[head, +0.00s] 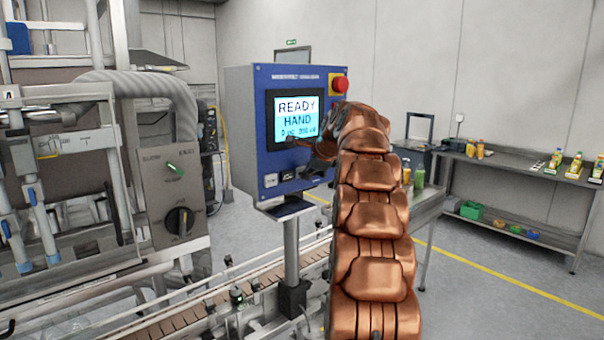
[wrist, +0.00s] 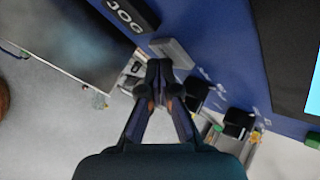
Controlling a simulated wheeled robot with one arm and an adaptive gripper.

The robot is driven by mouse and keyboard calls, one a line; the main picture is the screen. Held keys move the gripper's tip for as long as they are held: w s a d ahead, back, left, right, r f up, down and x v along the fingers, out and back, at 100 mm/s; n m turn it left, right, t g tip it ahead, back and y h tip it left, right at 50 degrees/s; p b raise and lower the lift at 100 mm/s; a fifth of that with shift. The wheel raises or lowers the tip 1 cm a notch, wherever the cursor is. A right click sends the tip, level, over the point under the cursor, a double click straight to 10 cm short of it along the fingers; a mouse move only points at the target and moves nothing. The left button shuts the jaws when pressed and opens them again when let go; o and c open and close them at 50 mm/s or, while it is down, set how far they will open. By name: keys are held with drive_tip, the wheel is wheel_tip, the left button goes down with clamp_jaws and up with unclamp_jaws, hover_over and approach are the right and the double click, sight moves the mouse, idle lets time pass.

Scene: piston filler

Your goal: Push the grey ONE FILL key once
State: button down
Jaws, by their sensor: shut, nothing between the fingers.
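The grey key (wrist: 172,52) stands out from the blue panel in the wrist view, beside a black key marked JOG (wrist: 130,15). No label on the grey key is readable. My gripper (wrist: 158,66) is shut and empty, its tips very close to the grey key; I cannot tell whether they touch.
A red stop button (head: 339,84) is at the panel's upper right. A conveyor (head: 190,316) runs below the panel. A grey box with a black knob (head: 180,220) stands left. A bench with bottles (head: 520,160) stands at the right wall.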

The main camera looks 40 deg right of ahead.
drive_tip(key=shift+w, duration=0.15)
idle(0.6)
drive_tip(key=shift+s, duration=0.85)
drive_tip(key=shift+s+a+b, duration=0.1)
drive_tip(key=shift+s+b, duration=0.55)
drive_tip(key=shift+s, duration=1.85)
drive_tip(key=shift+a, duration=0.1)
